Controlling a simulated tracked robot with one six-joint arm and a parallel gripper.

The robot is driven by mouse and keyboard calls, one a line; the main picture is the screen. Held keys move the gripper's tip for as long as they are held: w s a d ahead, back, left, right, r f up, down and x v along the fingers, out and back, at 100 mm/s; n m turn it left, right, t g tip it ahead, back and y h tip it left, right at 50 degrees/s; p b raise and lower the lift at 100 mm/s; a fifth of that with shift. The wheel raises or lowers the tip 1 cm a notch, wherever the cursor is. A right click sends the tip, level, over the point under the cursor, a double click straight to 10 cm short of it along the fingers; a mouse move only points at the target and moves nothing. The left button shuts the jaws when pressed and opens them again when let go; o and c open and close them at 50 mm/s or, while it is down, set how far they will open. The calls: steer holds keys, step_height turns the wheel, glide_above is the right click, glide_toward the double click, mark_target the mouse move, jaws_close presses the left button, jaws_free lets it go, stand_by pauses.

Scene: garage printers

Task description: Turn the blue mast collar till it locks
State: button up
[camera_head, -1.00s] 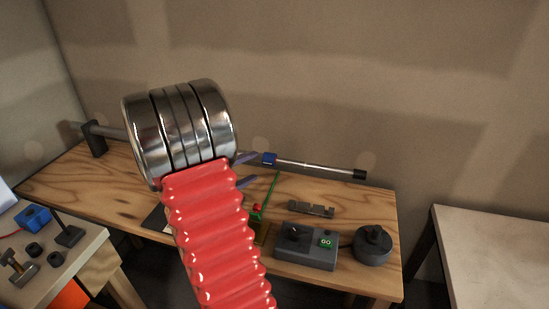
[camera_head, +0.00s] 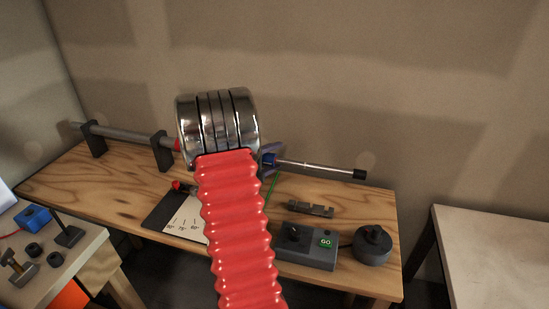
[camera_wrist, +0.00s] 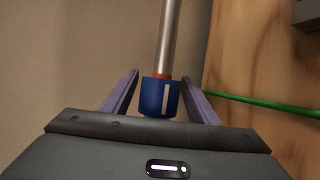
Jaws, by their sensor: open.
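The blue mast collar (camera_wrist: 160,97) sits on a metal mast (camera_wrist: 169,38), with a white stripe on its side and a red ring at the mast edge. My gripper (camera_wrist: 160,92) is open, with one purple finger on each side of the collar. A gap shows on the left; whether the right finger touches it I cannot tell. In the head view the collar (camera_head: 268,160) is partly hidden behind my gripper (camera_head: 270,155). The thin mast (camera_head: 315,168) runs right from it to a black end cap, and the thicker tube (camera_head: 125,134) lies to the left.
Black stands (camera_head: 160,152) hold the tube above the wooden bench (camera_head: 100,190). An angle chart (camera_head: 187,222), a grey control box with a GO button (camera_head: 308,250), a notched grey block (camera_head: 310,209) and a dark round knob (camera_head: 372,246) lie on the bench. A green rod (camera_wrist: 262,104) passes near my gripper.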

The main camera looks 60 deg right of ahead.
steer(key=shift+d, duration=0.1)
steer(key=shift+c, duration=0.2)
steer(key=c, duration=0.9)
steer(key=shift+f, duration=0.1)
steer(key=shift+c, duration=0.4)
